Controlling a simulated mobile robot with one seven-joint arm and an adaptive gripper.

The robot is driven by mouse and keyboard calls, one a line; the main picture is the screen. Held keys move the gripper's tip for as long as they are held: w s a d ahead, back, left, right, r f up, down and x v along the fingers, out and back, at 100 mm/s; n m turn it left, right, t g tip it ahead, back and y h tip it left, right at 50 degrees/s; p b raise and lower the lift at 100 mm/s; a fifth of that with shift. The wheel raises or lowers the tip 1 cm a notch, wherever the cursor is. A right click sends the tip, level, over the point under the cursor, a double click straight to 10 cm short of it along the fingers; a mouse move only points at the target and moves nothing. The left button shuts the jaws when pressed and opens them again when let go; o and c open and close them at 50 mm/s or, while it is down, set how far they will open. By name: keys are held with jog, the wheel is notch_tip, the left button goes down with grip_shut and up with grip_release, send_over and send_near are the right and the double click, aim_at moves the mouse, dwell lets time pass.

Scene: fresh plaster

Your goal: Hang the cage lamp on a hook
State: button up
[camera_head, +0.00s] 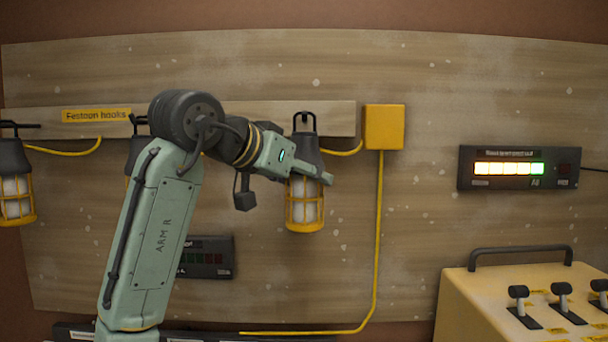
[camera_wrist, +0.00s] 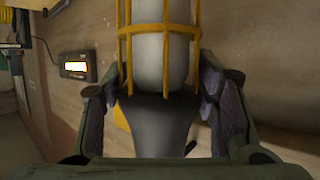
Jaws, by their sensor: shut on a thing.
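The cage lamp (camera_head: 305,208) hangs upright in my gripper (camera_head: 314,174), with a black cap, a yellow wire cage and a pale bulb. In the wrist view the lamp (camera_wrist: 163,125) appears cap-down between both fingers of my gripper (camera_wrist: 160,108), which are shut around the black cap. Its top loop (camera_head: 304,115) is up in front of the right part of the hook board (camera_head: 338,112). I cannot tell whether the loop is around a hook; no hook shows clearly there. The label "Festoon hooks" (camera_head: 96,115) is on the board's left part.
Another cage lamp (camera_head: 14,180) hangs at the far left, and one is mostly hidden behind my arm. A yellow box (camera_head: 384,127) with a yellow cable is close right of the held lamp. A lit indicator panel (camera_head: 519,168) and a yellow lever console (camera_head: 480,300) are at right.

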jog(key=o, duration=1.6)
